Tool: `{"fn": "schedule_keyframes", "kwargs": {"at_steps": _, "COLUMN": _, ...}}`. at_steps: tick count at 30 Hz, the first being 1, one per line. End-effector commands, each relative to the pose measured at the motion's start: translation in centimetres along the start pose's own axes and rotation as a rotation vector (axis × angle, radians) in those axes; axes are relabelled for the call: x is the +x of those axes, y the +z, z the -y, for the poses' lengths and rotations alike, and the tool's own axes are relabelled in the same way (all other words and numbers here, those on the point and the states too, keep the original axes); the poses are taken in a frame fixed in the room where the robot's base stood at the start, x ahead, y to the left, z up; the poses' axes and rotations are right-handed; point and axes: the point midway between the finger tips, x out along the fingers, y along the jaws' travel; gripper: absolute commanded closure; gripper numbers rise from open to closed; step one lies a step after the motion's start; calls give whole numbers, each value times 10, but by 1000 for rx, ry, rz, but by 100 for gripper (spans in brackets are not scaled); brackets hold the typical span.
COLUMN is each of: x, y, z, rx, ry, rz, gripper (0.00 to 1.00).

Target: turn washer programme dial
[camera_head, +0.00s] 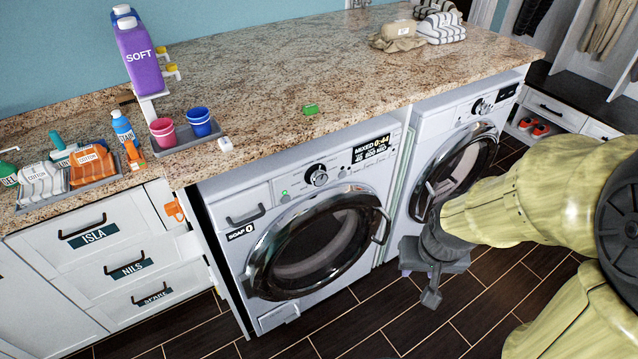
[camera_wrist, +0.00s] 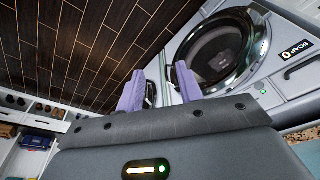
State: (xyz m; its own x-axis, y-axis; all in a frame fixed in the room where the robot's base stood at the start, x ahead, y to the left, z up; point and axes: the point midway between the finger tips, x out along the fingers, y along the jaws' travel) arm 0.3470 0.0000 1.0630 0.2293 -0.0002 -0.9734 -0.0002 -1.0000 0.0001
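The left machine is the washer (camera_head: 262,192), with a "MIXED 0:44" display (camera_head: 371,149) and a "SOAP" label. Its programme dial (camera_head: 320,176) is a round silver knob on the front panel, left of the display. My gripper (camera_head: 431,282) hangs low in front of the machines, right of and below the dial and apart from it. In the wrist view, the two purple fingers of my gripper (camera_wrist: 160,86) stand apart with a gap between them. The washer's round door (camera_wrist: 216,55) shows beyond them there. I cannot make out the dial in the wrist view.
A second machine (camera_head: 433,125) marked "DRY", with its own knob (camera_head: 481,106), stands right of the washer. The granite counter (camera_head: 270,80) overhangs both and holds cups, bottles and a small green block (camera_head: 311,109). The washer's door handle (camera_head: 381,226) juts forward. Floor in front is clear.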

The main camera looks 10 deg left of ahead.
Motion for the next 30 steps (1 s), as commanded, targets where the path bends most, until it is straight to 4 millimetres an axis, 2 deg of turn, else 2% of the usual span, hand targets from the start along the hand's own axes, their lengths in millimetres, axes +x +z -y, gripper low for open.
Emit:
{"fn": "schedule_keyframes", "kwargs": {"at_steps": 1, "x": 0, "y": 0, "z": 0, "rx": 0, "ry": 0, "rz": 0, "gripper": 56}}
{"fn": "schedule_keyframes", "kwargs": {"at_steps": 5, "x": 9, "y": -5, "z": -1, "rx": -8, "ry": 3, "rz": -23, "gripper": 31}}
{"fn": "schedule_keyframes", "kwargs": {"at_steps": 8, "x": 28, "y": -18, "z": -1, "rx": -33, "ry": 10, "rz": -82, "gripper": 31}}
{"fn": "schedule_keyframes", "kwargs": {"at_steps": 14, "x": 87, "y": -68, "z": 7, "rx": -127, "ry": -7, "rz": -312, "gripper": 31}}
{"fn": "schedule_keyframes", "kwargs": {"at_steps": 21, "x": 142, "y": -126, "z": 42, "rx": -244, "ry": -132, "rz": -639, "gripper": 31}}
{"fn": "schedule_keyframes", "kwargs": {"at_steps": 27, "x": 170, "y": -155, "z": 80, "rx": -297, "ry": -316, "rz": -909, "gripper": 31}}
{"fn": "schedule_keyframes", "kwargs": {"at_steps": 30, "x": 177, "y": -162, "z": 98, "rx": -304, "ry": -426, "rz": -1040, "gripper": 31}}
